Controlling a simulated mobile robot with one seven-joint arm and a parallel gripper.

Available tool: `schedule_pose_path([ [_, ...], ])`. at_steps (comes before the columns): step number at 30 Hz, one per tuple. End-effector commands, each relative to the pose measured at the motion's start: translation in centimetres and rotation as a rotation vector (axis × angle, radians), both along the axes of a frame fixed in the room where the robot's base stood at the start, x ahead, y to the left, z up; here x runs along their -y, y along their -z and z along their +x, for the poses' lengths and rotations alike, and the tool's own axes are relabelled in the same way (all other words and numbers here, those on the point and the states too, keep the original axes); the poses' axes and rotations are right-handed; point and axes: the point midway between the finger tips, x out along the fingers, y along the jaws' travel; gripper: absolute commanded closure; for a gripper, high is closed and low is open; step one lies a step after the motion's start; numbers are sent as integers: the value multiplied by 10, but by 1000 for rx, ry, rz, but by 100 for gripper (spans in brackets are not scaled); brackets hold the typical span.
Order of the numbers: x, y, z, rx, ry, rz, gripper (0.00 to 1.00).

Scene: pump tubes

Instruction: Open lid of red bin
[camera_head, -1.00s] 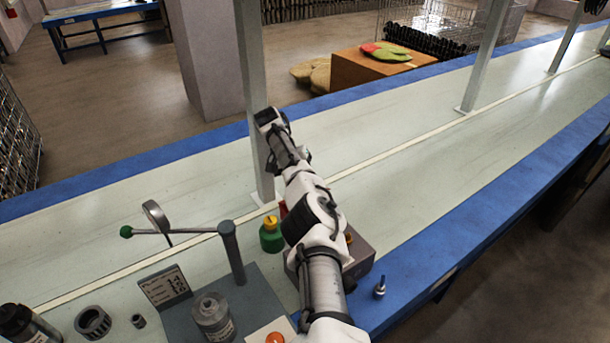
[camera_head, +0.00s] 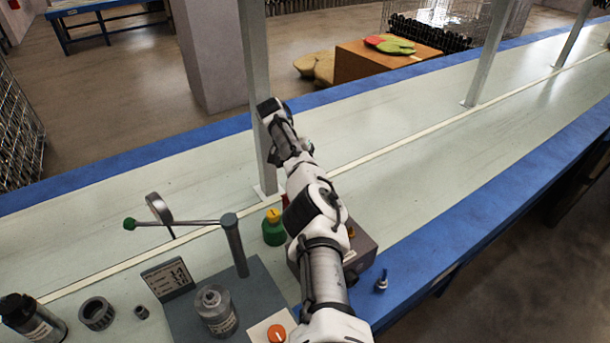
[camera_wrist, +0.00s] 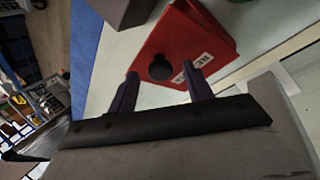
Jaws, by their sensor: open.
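The red bin (camera_wrist: 205,42) shows in the wrist view, with a round black knob (camera_wrist: 160,67) on its red top face and white labels along one side. The lid looks closed. My gripper (camera_wrist: 160,72) is open. Its two dark fingers are apart, with their tips on either side of the knob as seen in the picture; I cannot tell whether they touch it. In the head view my arm covers most of the bin, and only a small bit of red (camera_head: 285,200) shows beside the arm.
A grey box (camera_head: 364,252) stands close beside my arm on the bench. A green container (camera_head: 273,232) with a yellow cap, a grey fixture (camera_head: 234,246) with a lever, and a clear bottle (camera_head: 216,312) are to the left. The bench (camera_head: 440,170) is clear to the right.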

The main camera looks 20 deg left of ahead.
Motion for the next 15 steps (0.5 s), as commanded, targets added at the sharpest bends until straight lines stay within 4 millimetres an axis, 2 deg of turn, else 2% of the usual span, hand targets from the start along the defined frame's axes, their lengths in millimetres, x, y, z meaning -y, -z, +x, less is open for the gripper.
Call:
schedule_pose_path([
  [9, -24, -46, 0, 3, 0, 3, 49],
  [15, -30, -59, 1, 5, 0, 3, 49],
])
